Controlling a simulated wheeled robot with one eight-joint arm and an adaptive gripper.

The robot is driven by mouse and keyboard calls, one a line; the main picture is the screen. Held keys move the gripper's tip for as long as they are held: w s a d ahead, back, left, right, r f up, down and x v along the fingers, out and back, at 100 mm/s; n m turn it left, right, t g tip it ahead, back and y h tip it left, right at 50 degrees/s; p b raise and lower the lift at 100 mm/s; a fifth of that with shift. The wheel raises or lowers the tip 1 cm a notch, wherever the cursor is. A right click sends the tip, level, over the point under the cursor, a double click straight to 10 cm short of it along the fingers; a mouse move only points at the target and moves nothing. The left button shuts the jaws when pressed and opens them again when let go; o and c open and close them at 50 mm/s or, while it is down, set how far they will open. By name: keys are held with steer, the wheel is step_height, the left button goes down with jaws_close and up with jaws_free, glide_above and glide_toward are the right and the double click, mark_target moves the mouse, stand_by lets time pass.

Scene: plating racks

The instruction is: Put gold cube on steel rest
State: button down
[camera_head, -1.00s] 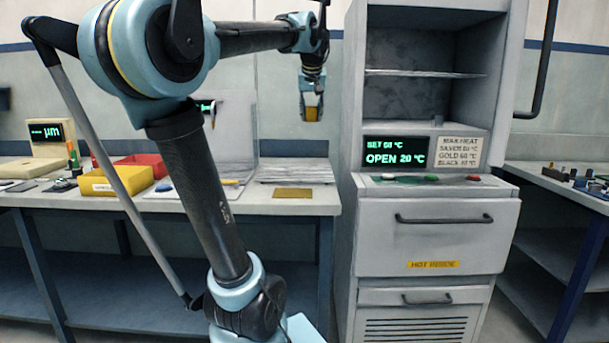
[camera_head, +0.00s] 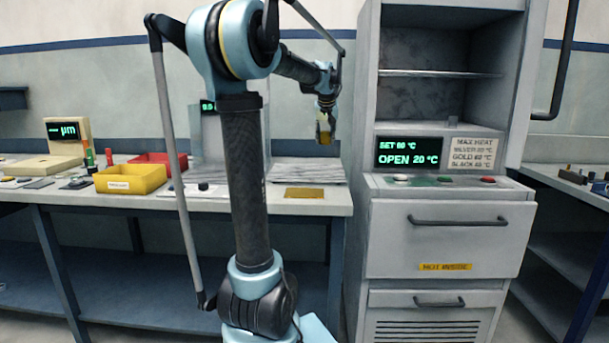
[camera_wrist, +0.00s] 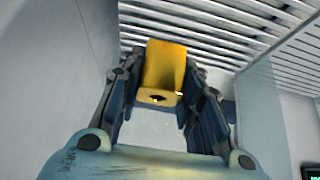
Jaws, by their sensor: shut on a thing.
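My gripper (camera_head: 325,133) is shut on the gold cube (camera_wrist: 164,66), which sits between its two fingers in the wrist view. In the head view the gold cube (camera_head: 324,126) hangs in the air above the right end of the bench, left of the oven. A pale grey slatted rack, which looks like the steel rest (camera_head: 307,172), lies on the bench below the gripper. Its slats (camera_wrist: 215,35) show beyond the cube in the wrist view. The cube appears apart from the slats.
A flat gold plate (camera_head: 305,193) lies at the bench's front edge. A yellow bin (camera_head: 130,180) and a red bin (camera_head: 160,160) stand to the left. The tall oven cabinet (camera_head: 445,235), its display reading OPEN 20 °C, stands close on the right.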

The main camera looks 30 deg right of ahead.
steer(key=w+x, duration=0.1)
steer(key=x, duration=0.3)
glide_above(323, 172)
steer(key=s+a, duration=0.1)
steer(key=s, duration=0.1)
step_height(323, 172, down, 5)
steer(key=shift+r, duration=0.2)
steer(key=shift+f, duration=2.5)
steer(key=c, duration=1.1)
jaws_free()
steer(key=shift+f, duration=0.1)
